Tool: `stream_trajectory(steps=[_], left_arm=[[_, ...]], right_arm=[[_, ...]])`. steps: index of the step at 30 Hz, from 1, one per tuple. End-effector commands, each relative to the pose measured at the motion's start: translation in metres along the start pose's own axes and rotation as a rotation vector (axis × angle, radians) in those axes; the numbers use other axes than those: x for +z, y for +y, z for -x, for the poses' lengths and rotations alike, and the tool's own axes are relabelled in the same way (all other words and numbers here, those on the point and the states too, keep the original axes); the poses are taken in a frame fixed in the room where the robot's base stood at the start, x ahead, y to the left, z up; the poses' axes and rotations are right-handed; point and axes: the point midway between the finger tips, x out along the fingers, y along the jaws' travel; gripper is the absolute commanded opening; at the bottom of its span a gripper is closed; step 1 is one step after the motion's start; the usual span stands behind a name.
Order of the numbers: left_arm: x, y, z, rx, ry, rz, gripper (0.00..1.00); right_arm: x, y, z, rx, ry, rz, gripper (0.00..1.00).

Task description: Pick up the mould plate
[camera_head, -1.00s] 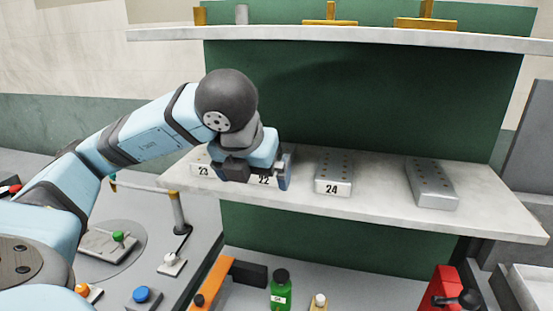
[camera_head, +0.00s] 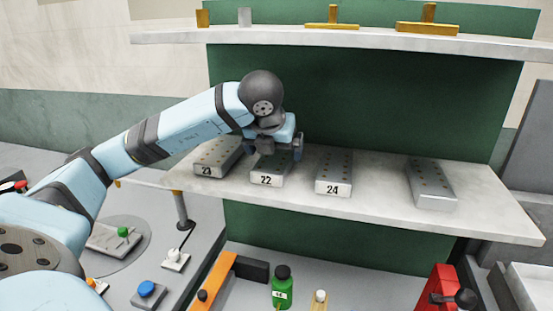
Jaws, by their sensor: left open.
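Several grey mould plates with rows of small holes lie on the middle shelf. Plate 23 (camera_head: 217,158) is at the left, plate 22 (camera_head: 266,178) beside it, then plate 24 (camera_head: 333,177). A plate with no number visible (camera_head: 432,186) lies farther right. My left gripper (camera_head: 279,155) is open at the back part of plate 22, and its fingers partly hide that plate. Whether the fingers touch it I cannot tell. My right gripper is not in view.
The white shelf (camera_head: 385,205) has bare room between plate 24 and the right plate. An upper shelf (camera_head: 375,37) holds brass-coloured pieces. Below are a green bottle (camera_head: 282,292), an orange bar (camera_head: 215,277), a red device (camera_head: 440,289) and coloured buttons.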

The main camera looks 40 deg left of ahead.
Motion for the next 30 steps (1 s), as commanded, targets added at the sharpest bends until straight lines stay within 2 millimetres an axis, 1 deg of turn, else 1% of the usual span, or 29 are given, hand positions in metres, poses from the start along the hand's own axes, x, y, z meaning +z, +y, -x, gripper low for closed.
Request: stream_trajectory(steps=[3,6,13,14,15,20,21,22,23,30], left_arm=[[0.000,0.001,-0.017,0.003,0.004,0.000,1.00],[0.000,0.001,-0.025,0.002,0.001,0.000,1.00],[0.000,0.000,-0.028,0.000,0.000,0.000,1.00],[0.000,0.000,-0.028,0.000,-0.001,0.000,0.98],[0.000,0.000,-0.028,0.000,0.000,0.000,0.89],[0.000,0.000,-0.028,0.001,0.000,0.000,0.52],[0.000,0.000,-0.028,0.001,0.000,0.000,0.43],[0.000,0.000,-0.028,0.001,0.000,0.000,0.36],[0.001,0.000,-0.027,0.000,-0.002,0.001,0.31],[0.001,0.001,-0.027,0.000,-0.002,0.001,0.31]], right_arm=[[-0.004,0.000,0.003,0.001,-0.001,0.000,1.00],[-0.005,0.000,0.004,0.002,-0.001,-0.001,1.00],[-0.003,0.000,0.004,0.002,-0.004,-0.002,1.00],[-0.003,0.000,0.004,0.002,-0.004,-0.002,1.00],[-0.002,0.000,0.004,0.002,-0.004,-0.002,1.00],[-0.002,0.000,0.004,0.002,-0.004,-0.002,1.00],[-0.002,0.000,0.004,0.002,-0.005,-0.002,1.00],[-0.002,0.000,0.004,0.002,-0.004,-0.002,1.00],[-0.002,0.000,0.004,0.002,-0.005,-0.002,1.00],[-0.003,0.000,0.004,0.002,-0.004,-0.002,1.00]])
